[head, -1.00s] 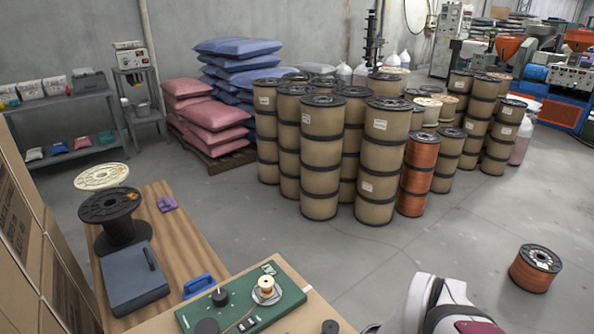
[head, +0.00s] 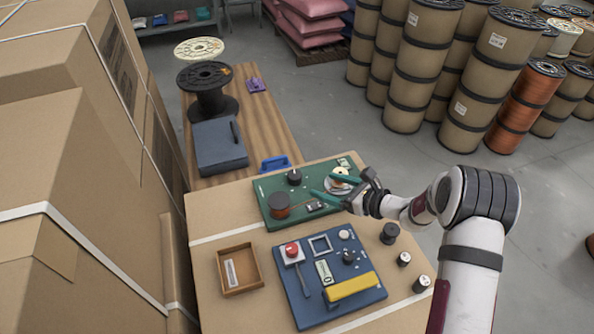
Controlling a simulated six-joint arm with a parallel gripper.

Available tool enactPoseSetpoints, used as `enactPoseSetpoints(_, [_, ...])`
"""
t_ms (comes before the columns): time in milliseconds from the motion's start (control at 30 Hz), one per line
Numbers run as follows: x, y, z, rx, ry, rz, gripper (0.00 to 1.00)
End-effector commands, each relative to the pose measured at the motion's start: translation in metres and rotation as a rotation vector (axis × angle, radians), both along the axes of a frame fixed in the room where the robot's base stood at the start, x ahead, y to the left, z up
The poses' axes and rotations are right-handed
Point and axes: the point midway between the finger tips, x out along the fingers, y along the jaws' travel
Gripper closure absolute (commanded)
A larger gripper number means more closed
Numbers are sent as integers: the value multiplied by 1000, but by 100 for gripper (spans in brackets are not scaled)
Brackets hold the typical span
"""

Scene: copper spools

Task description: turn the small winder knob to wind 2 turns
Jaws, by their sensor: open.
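The green winder board (head: 262,189) lies on the cardboard work surface. A small black knob with a pale mark (head: 294,177) stands near its upper middle. A larger dark-topped spool with copper-coloured sides (head: 278,205) sits at its lower left. A small spool on a pale disc (head: 340,171) is at its right end, partly hidden by my gripper. My gripper (head: 321,182) reaches in from the right with its teal fingers apart and empty. The fingertips are over the board, to the right of the small knob and apart from it in the picture; their height is hard to tell.
A blue panel (head: 298,295) with a red button, knobs and a yellow bar lies in front. A wooden tray (head: 220,259) is left of it; black cylinders (head: 389,234) stand on the right. Tall cartons (head: 100,220) crowd the left. A blue handle (head: 275,163) lies behind the board.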

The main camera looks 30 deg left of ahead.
Motion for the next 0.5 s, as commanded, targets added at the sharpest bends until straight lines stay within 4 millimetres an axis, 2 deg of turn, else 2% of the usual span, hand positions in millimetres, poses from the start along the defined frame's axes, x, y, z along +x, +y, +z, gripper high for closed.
enactPoseSetpoints(100, [6, 25, -11, 0, 0, 4, 19])
enactPoseSetpoints(500, [26, 93, -40, 1, -1, 5, 19])
